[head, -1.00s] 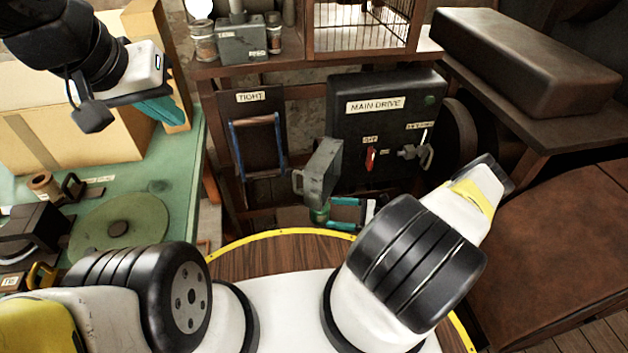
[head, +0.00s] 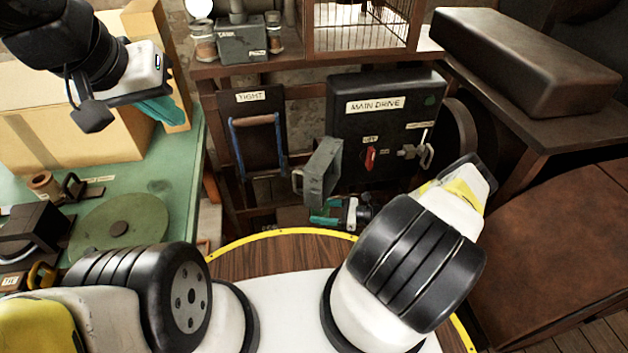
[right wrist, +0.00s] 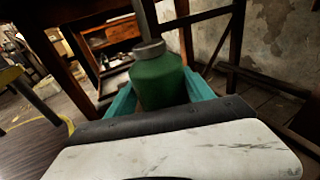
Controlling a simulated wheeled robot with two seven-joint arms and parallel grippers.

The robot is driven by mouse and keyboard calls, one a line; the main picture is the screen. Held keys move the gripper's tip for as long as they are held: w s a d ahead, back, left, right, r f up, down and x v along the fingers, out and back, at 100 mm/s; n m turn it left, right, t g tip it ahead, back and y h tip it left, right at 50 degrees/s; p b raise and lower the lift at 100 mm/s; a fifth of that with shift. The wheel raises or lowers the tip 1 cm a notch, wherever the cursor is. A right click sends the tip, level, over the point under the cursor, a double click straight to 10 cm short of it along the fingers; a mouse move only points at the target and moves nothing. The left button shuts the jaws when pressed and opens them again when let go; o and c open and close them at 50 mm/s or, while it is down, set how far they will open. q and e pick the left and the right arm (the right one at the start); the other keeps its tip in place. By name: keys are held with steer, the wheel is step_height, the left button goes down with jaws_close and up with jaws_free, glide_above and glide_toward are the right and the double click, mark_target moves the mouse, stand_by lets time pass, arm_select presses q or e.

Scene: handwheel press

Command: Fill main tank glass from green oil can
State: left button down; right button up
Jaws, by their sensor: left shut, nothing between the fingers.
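The green oil can (right wrist: 160,82) stands between the teal fingers of my right gripper (right wrist: 160,100) in the right wrist view, with its grey neck rising out of the top of the picture. The fingers lie along both its sides and appear closed on it. In the head view my right gripper (head: 328,213) is low in the middle, below a grey metal box; the can is hardly visible there. A grey tank block (head: 241,42) with a glass jar (head: 203,43) on its left and another (head: 274,33) on its right stands on the back shelf. My left gripper (head: 163,110) is shut and empty at upper left.
The grey metal box (head: 320,172) with a handle sticks out before the black MAIN DRIVE panel (head: 385,130). A wire cage (head: 360,25) stands right of the tank. A green bench (head: 170,185) with a cardboard box (head: 70,135) is at left, a dark bench (head: 550,240) at right.

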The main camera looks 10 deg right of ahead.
mark_target(324, 202)
steer(key=c, duration=0.9)
steer(key=shift+r, duration=2.6)
steer(key=shift+w+r, duration=0.1)
steer(key=shift+w, duration=0.1)
